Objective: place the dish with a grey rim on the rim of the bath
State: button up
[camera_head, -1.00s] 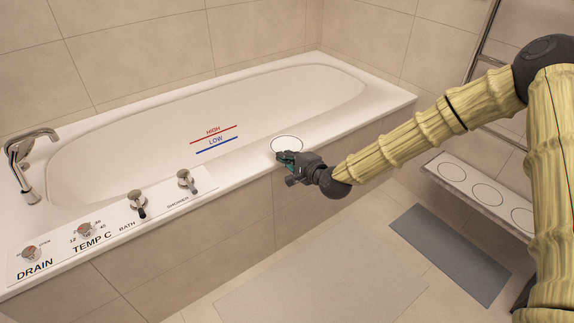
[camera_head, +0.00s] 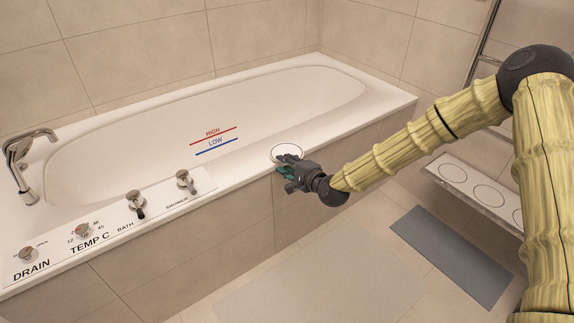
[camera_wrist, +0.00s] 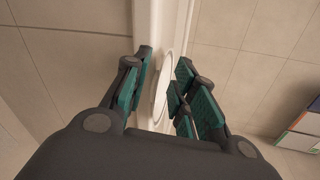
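The round white dish with a thin grey rim (camera_head: 287,149) lies on the front rim of the bath (camera_head: 350,120), right of the red and blue level lines. In the wrist view the dish (camera_wrist: 165,84) shows as a narrow ellipse beyond and between my fingers. My gripper (camera_head: 287,163) is at the dish's near edge, over the outer edge of the bath rim. In the wrist view my gripper (camera_wrist: 159,90) has its green-padded fingers spread, with a gap between them. Contact between the right finger and the dish cannot be told. The dish's near edge is partly hidden by the fingers.
A control panel with knobs (camera_head: 110,222) and a tap (camera_head: 25,160) are on the left of the bath. A low shelf with round outlines (camera_head: 470,187) stands at the right. Grey mats (camera_head: 450,255) lie on the floor. The bath rim right of the dish is clear.

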jog(key=shift+r, duration=0.1)
jog(key=p+v, duration=0.2)
jog(key=v, duration=1)
jog(key=s+d+f+n+g+h, duration=0.25)
jog(key=s+f+n+g, duration=0.35)
jog(key=s+f, duration=1.3)
jog(key=s+d+f+n+g+h, duration=0.1)
jog(key=s+d+f, duration=0.2)
jog(key=s, duration=0.3)
jog(key=s+d+f+n+g+h, duration=0.2)
jog(key=s+d+f, duration=0.1)
jog(key=s, duration=0.4)
jog(key=shift+f+g, duration=0.3)
jog(key=shift+f, duration=0.3)
jog(key=s+d+n+h, duration=0.1)
jog(key=s+d, duration=0.1)
jog(key=s, duration=0.1)
jog(key=s+d+f+n+g+h, duration=0.1)
jog(key=s+d, duration=0.1)
jog(key=s, duration=0.1)
jog(key=s+d+n+g+h, duration=0.1)
jog(key=s+d, duration=0.2)
jog(key=shift+s+d+f+n, duration=0.1)
jog(key=shift+s+f+n, duration=0.1)
jog(key=shift+s+n, duration=0.2)
jog(key=shift+c, duration=0.6)
jog(key=shift+s+d, duration=0.25)
grip_shut()
